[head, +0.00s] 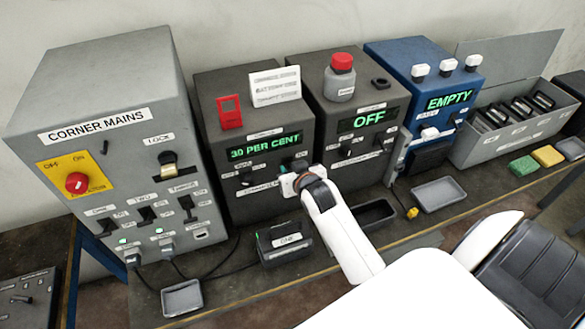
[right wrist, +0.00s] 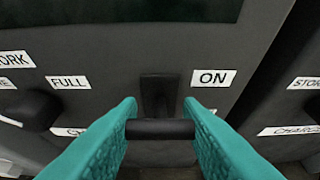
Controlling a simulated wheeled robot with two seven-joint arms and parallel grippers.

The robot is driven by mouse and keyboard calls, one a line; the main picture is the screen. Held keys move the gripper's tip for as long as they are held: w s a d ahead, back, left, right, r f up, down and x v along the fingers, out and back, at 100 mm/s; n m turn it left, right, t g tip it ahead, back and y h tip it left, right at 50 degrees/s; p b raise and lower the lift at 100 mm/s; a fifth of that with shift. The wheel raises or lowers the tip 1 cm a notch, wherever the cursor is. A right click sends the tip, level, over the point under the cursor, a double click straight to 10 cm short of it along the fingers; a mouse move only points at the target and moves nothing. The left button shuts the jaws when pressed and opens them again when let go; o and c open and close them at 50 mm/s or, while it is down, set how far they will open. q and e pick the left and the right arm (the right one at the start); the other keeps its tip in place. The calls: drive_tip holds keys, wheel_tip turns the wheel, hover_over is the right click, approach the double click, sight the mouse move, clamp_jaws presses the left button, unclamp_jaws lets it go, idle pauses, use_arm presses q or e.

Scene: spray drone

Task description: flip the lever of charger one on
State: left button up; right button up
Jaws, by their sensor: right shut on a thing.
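The dark charger (head: 215,160) with a green display reading 30 PER CENT stands between the grey mains cabinet and a second dark charger. In the right wrist view a black lever (right wrist: 160,129) with a crossbar handle stands out from its front, beside a white ON label (right wrist: 213,78). My right gripper (head: 284,173) is at the lower right of this charger's front, and its teal fingers are shut on the lever's handle. In the head view my gripper hides the lever. My left gripper is not in view.
The second charger (head: 335,125) reads OFF, with a red-capped bottle (head: 341,80) on top. A blue unit (head: 405,60) reads EMPTY. The mains cabinet (head: 110,90) is at left. A black battery-like box (head: 284,245) and trays (head: 182,298) lie on the bench in front.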

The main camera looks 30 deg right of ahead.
drive_tip(key=o, duration=1)
drive_tip(key=b+v, duration=0.2)
drive_tip(key=v, duration=1)
drive_tip(key=shift+b, duration=0.3)
